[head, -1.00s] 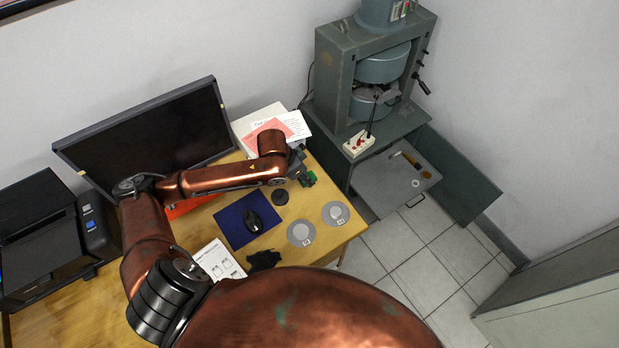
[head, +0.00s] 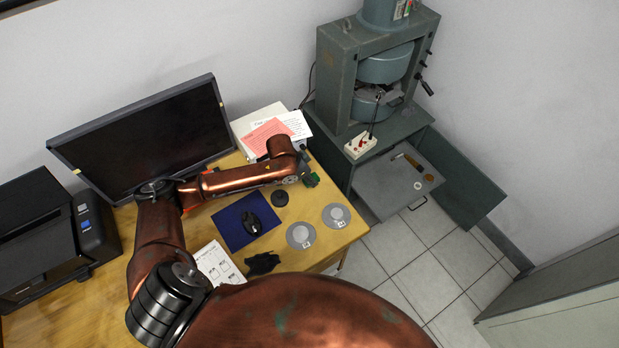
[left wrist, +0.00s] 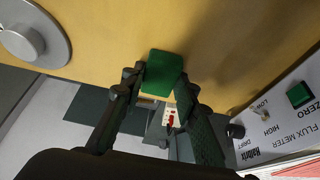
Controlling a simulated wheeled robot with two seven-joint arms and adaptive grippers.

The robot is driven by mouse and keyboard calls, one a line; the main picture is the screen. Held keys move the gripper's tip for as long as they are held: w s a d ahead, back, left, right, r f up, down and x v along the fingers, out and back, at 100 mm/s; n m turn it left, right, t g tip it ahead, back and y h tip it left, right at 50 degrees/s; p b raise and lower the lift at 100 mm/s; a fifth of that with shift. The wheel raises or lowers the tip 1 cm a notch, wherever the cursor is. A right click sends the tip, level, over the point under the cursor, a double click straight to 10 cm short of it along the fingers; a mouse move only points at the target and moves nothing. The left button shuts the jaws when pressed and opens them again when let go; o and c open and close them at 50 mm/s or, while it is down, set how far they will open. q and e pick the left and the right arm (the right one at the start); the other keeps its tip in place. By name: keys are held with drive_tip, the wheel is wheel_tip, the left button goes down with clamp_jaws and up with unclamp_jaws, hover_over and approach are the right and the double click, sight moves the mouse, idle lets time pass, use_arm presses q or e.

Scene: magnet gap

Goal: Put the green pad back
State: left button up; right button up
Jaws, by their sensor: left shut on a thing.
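The green pad (left wrist: 163,74) is a small flat green piece between the two dark fingertips of my left gripper (left wrist: 162,88) in the left wrist view. My left gripper is shut on it and holds it over the wooden desk (left wrist: 130,45). In the head view the left gripper (head: 304,172) is near the desk's right edge, with a bit of green at its tip. My right gripper is not in view.
Papers (head: 290,126) lie behind the gripper. The grey magnet stand (head: 338,85) with a white switch box (head: 360,144) stands to the right.

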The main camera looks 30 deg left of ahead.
use_arm(q)
drive_tip(key=shift+f, duration=0.1)
drive_tip(key=o, duration=1)
drive_tip(key=p+v, duration=0.2)
drive_tip(key=v, duration=1)
